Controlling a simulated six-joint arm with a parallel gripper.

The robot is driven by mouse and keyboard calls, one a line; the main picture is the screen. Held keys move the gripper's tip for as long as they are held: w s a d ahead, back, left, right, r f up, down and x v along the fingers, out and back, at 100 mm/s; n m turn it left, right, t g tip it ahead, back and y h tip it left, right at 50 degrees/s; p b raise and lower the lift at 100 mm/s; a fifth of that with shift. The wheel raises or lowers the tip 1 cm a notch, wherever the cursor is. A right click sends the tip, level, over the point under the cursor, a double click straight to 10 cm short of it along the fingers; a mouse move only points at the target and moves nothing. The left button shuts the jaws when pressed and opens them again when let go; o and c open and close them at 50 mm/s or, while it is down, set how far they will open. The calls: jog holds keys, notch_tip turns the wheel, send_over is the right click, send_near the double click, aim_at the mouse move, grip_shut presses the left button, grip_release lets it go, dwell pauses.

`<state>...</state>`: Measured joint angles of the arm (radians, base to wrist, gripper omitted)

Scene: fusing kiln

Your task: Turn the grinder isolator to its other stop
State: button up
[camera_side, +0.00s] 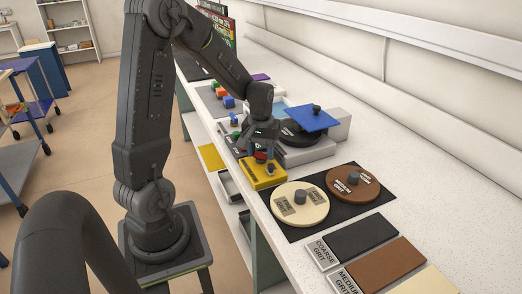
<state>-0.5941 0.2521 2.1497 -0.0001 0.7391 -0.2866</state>
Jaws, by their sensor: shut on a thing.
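The grinder isolator appears to be the yellow box (256,180) with a red knob (260,156) on top, near the front edge of the white bench. My gripper (261,153) reaches down over the box from above and is shut on the red knob. My fingers hide much of the knob, so I cannot tell which stop it points to. A smaller dark knob (271,169) shows on the box's right side.
A cream disc (316,208) and a brown disc (368,190) lie on a black mat right of the box. A grey machine with a blue plate (312,118) stands behind. Colored blocks (222,94) lie further back. Labelled grit pads (360,236) lie in front right.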

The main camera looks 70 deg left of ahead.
aim_at(261, 153)
jog(key=m, duration=0.5)
jog(key=shift+m, duration=2.5)
jog(key=o, duration=0.9)
notch_tip(261, 153, up, 14)
jog(key=shift+f, duration=0.1)
jog(key=shift+d, duration=0.1)
